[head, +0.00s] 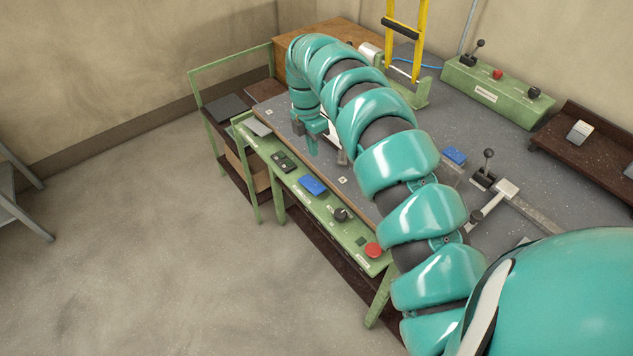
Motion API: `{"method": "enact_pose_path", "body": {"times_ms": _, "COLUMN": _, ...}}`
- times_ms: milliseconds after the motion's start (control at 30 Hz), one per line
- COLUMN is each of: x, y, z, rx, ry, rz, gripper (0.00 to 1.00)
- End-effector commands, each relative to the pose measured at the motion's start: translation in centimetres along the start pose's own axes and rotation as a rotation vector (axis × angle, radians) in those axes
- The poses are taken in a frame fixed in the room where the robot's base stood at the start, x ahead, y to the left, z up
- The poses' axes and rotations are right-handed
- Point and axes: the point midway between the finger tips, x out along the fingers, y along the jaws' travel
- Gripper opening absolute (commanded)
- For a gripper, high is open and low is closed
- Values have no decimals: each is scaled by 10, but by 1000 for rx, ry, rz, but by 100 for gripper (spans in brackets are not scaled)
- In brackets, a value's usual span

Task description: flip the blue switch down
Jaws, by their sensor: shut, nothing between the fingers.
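The blue switch (313,185) is a flat blue rocker on the green front panel (325,208) along the near edge of the bench. Which way it is tipped is too small to tell. My gripper (312,149) hangs from the far end of my teal arm, fingers pointing down. It is shut and looks empty. In the picture it is above the blue switch and slightly left, near the bench edge. It appears apart from the switch, but its exact height is hard to tell.
The panel also carries a grey plate (257,127), a dark switch (284,162), a black knob (341,214) and a red button (373,249). A blue block (454,155) and a lever clamp (487,174) are on the bench right of my arm. Open floor lies left.

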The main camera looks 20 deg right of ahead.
Motion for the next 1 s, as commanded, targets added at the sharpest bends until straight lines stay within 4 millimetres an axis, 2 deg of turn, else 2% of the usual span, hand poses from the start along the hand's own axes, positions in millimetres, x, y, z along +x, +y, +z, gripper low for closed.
{"method": "enact_pose_path", "body": {"times_ms": 467, "x": 4, "y": 0, "z": 0, "rx": -8, "ry": 0, "rz": 1, "gripper": 0}}
{"method": "enact_pose_path", "body": {"times_ms": 1000, "x": 71, "y": 0, "z": -1, "rx": -7, "ry": 1, "rz": -1, "gripper": 0}}
